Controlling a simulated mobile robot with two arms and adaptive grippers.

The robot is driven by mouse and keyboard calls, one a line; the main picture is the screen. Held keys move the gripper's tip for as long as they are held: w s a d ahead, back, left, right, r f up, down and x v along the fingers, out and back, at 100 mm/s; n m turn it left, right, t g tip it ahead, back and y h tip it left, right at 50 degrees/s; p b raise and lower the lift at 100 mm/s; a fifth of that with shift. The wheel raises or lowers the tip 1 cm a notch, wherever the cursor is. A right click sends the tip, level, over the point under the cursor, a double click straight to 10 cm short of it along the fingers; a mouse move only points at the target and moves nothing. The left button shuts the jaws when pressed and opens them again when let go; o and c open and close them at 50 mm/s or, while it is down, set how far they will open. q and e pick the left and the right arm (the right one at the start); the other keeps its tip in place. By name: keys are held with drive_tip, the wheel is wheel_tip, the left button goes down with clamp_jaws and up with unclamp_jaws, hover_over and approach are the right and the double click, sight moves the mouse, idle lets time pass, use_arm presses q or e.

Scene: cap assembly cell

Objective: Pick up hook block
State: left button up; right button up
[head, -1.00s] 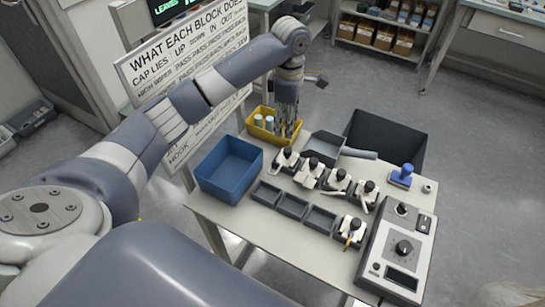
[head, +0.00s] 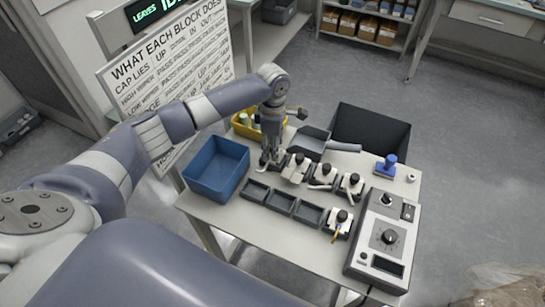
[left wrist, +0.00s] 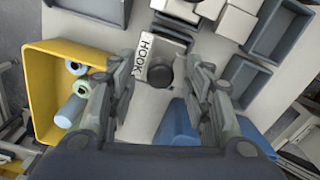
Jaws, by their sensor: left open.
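The hook block (left wrist: 145,57) shows in the left wrist view with a white label reading HOOK and a round black knob (left wrist: 159,75). In the head view it stands at the left end of the back row of blocks, mostly hidden by my left gripper (head: 270,160). My left gripper (left wrist: 165,72) is open, pointing down, with one finger on each side of the knob. I cannot tell whether either finger touches it. My right gripper is in neither view.
More white blocks with black knobs (head: 325,170) stand close to the right. Empty dark trays (head: 282,203) lie in front. A blue bin (head: 217,168) is at left, a yellow bin (head: 243,130) with cylinders behind, and a control box (head: 385,240) at right.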

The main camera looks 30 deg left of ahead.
use_arm(q)
drive_tip(key=shift+c, duration=0.6)
clamp_jaws()
drive_tip(key=shift+r, duration=0.1)
wheel_tip(320, 180, up, 10)
drive_tip(key=b, duration=0.1)
